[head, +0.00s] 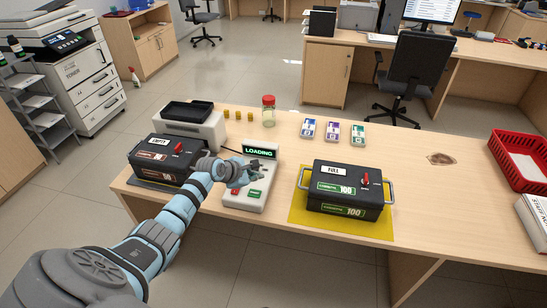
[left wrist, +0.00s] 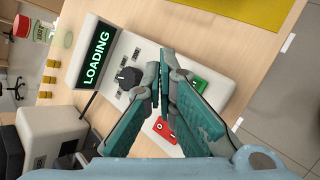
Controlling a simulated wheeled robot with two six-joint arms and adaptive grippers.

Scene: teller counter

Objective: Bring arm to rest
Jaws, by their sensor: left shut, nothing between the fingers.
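My left gripper (head: 258,168) is shut and empty, held above the white control box (head: 257,196) on the counter. In the left wrist view my left gripper (left wrist: 160,85) also shows, over the box with its black knob (left wrist: 128,77), a green button (left wrist: 200,84) and a red button (left wrist: 165,130). The box's display (head: 260,153) reads LOADING. My left arm reaches in from the lower left of the head view. My right gripper is not in view.
A black cassette marked FULL (head: 344,190) stands on a yellow mat (head: 300,208) to the right. A black cassette marked EMPTY (head: 160,157) stands left. A red-lidded jar (head: 268,115) is behind. A red basket (head: 510,165) stands far right.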

